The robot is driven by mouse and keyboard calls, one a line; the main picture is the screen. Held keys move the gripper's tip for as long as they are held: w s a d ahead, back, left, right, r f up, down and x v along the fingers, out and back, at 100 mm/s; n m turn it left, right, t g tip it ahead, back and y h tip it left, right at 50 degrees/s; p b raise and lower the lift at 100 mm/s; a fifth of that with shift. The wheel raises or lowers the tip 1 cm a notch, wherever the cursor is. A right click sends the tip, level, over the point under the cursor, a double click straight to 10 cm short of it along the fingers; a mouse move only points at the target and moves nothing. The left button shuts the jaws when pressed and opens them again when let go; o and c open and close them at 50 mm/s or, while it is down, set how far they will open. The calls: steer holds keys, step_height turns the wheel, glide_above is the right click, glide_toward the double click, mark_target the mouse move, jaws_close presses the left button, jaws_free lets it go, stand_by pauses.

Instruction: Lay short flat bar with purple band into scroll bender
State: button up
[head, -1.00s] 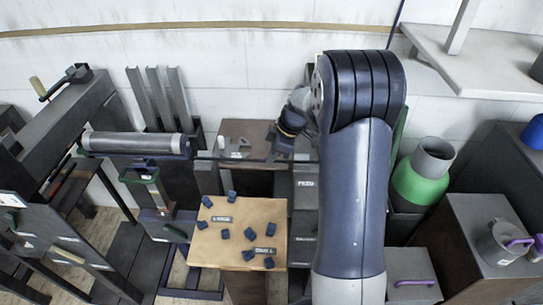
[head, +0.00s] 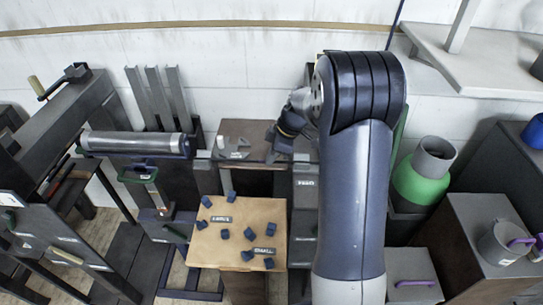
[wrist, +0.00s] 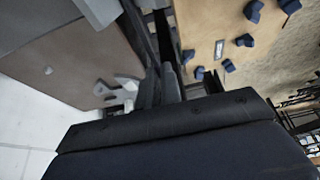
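My gripper (head: 282,146) is low beside the brown-topped stand at the back, just right of some grey curved pieces (head: 233,147) that look like the scroll bender. In the wrist view my gripper's dark fingers (wrist: 163,85) are close together, and the grey pieces (wrist: 125,90) lie just left of them. Dark strips run past the fingertips there, and I cannot tell whether one is a bar in the grip. No purple band on a flat bar can be made out in either view.
A tan board (head: 240,235) with several small blue blocks stands in front of the bender. A roller machine (head: 135,143) is at left. A green-and-grey cylinder (head: 424,180) and a mug with a purple handle (head: 503,243) are at right.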

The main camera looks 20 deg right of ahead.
steer(key=o, duration=0.5)
steer(key=v, duration=1)
steer(key=shift+r, duration=0.4)
steer(key=shift+d, duration=0.1)
steer(key=x, duration=1)
steer(key=shift+f+p, duration=0.15)
steer(key=shift+p, duration=0.15)
steer(key=shift+f+b, duration=0.15)
steer(key=shift+b, duration=0.25)
